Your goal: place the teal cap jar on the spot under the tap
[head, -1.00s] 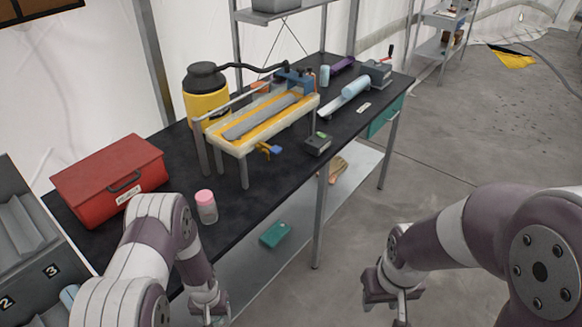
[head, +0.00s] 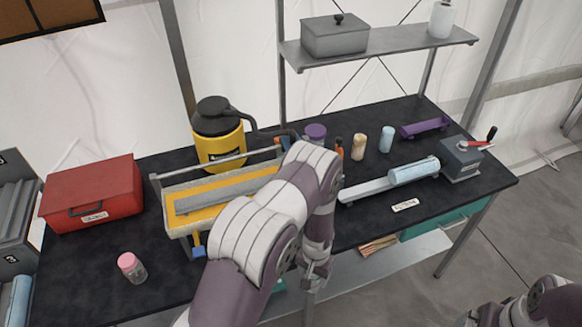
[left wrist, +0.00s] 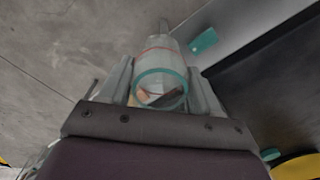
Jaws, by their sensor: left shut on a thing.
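My left gripper (head: 314,276) hangs at the front edge of the dark workbench (head: 385,235), pointing down. In the left wrist view, its fingers are shut on the teal cap jar (left wrist: 160,72), a clear jar with a teal ring at the end facing the camera. I cannot make out the jar in the head view. A small blue tap (head: 198,251) sticks out at the front of the yellow-lined trough (head: 172,218). My left arm hides the bench right of it, and I cannot make out the spot. My right gripper (head: 487,316) is cut off at the lower right.
A yellow keg (head: 218,142) stands behind the trough. A rail with a light-blue roll (head: 413,172) and a grey crank box (head: 461,160) stand at the right.

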